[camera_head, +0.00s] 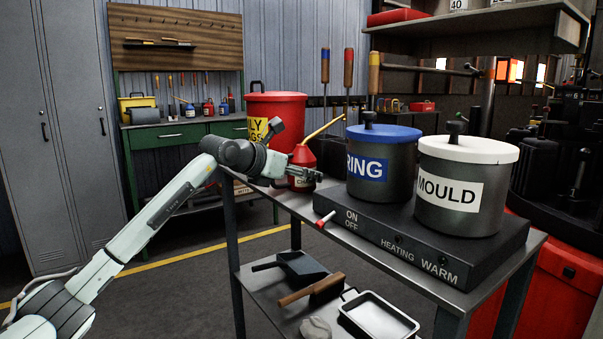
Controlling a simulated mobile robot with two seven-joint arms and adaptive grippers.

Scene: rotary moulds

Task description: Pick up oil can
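The oil can (303,156) is red with a long thin yellow spout that points up and to the right. It stands upright at the far left end of the metal table, and a white label shows low on its body. My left gripper (308,175) reaches in from the left at the can's body. Its dark fingers cover part of the can, so I cannot tell whether they touch it or how far they are apart. My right gripper is not in view.
A black heating box (400,235) carries a blue-lidded pot (381,170) and a white-lidded MOULD pot (465,190) right of the can. A red bin (276,108) stands behind. A white tray (378,316) and tools lie on the lower shelf. A shelf (480,30) overhangs the upper right.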

